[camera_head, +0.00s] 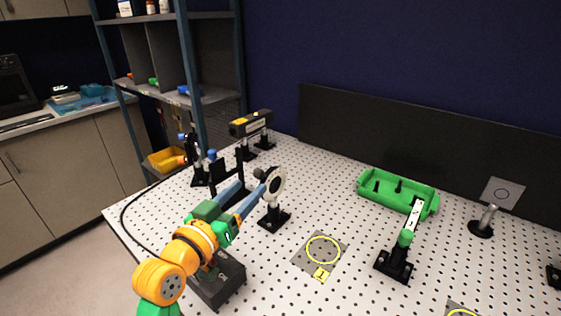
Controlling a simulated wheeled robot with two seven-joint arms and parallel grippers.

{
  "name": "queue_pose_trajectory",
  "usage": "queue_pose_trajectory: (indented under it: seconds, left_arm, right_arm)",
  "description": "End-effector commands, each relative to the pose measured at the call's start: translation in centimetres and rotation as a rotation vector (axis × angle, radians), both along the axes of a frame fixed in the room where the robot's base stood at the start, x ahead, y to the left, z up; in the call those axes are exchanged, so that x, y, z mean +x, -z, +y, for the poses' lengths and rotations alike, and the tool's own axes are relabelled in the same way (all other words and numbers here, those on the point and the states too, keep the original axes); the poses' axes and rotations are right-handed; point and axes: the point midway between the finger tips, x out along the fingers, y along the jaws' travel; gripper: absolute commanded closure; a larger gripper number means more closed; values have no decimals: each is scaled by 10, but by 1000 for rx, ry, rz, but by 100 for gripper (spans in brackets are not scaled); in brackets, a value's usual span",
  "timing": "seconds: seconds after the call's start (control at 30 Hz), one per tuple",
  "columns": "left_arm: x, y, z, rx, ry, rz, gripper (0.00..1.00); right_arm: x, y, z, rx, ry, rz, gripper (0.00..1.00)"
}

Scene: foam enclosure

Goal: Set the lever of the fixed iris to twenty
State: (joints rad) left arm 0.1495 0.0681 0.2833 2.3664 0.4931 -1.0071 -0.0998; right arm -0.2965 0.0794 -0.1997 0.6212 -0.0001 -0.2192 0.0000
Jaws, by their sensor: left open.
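The fixed iris (279,184) is a pale round disc with a dark centre, upright on a post with a black base bolted to the perforated table. A small dark part shows at its upper left; I cannot tell if this is the lever, and no scale marks are readable. My left gripper (253,185) is open, its two blue fingers pointing up and right at the iris from the left. The right fingertip is close beside the iris's left edge; I cannot tell whether they touch. Nothing shows between the fingers. My right gripper is not in view.
Black mounts and a yellow-black laser-like box (251,123) stand behind the gripper. A green tray (372,193) and a green-tipped mount (405,240) stand to the right. A yellow ring marking (323,236) lies on the table in front. A black box (222,285) sits near the arm.

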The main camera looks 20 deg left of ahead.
Motion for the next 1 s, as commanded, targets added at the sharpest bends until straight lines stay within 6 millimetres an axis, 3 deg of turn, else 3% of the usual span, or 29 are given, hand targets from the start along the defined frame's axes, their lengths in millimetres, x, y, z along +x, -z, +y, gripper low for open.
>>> queue_pose_trajectory:
  seconds: [0.13,0.5,0.83,0.87,1.0]
  left_arm:
    - [11,-2,-1,-6,1,-1,40]
    - [64,0,-8,-2,1,0,40]
    - [71,1,-9,-1,1,1,40]
    - [70,1,-9,-1,1,0,45]
    - [70,1,-9,-1,1,1,83]
  right_arm:
    - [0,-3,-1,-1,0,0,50]
    - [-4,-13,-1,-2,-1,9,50]
    - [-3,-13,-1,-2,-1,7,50]
    - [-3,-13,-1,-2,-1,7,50]
    - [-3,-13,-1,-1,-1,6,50]
